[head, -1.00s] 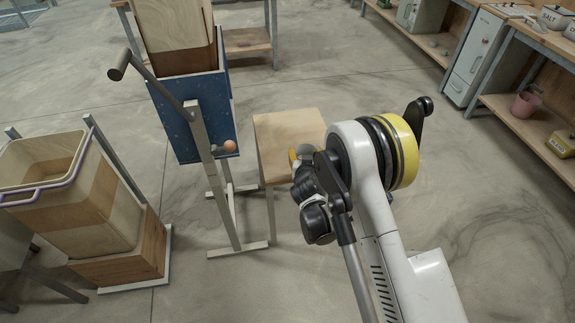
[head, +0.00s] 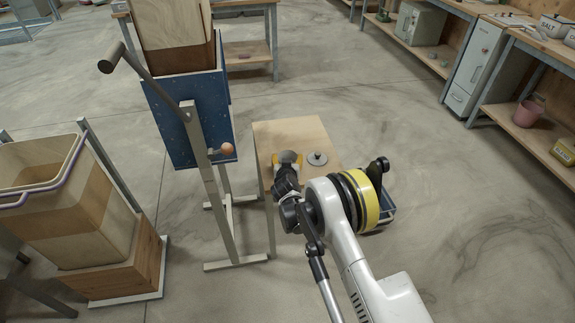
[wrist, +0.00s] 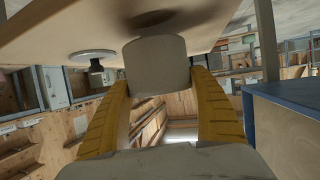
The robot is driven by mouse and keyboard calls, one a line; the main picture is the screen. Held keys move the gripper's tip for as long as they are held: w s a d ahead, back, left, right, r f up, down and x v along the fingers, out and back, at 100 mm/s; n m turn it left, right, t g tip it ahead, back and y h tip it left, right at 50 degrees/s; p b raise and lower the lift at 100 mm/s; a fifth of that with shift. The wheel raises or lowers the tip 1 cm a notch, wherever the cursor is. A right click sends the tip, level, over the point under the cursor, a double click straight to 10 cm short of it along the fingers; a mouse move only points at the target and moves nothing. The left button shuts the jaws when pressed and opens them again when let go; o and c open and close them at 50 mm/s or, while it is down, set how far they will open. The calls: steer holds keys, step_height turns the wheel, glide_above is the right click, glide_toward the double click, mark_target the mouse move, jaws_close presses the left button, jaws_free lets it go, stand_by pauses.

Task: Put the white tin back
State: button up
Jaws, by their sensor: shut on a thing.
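A pale, cylindrical tin (wrist: 157,66) sits between the yellow fingers of my gripper (wrist: 160,95) in the wrist view. The fingers are shut on its sides. In the head view the tin (head: 287,157) shows as a small grey round top at my gripper (head: 288,167), over the small wooden table (head: 290,130). I cannot tell whether its base touches the tabletop. A round grey lid with a dark knob (head: 317,158) lies on the table to the right of the tin. The lid also shows at the left of the wrist view (wrist: 93,56).
A blue hopper on a stand (head: 190,125) with a crank handle is left of the table. Wooden bins (head: 105,215) stand at far left. Free tabletop lies behind the tin; open floor lies around.

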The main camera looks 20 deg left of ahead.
step_height(320, 180, down, 2)
steer(key=shift+f+b, duration=0.1)
steer(key=shift+b, duration=0.2)
steer(key=o, duration=1.3)
steer(key=shift+r, duration=0.2)
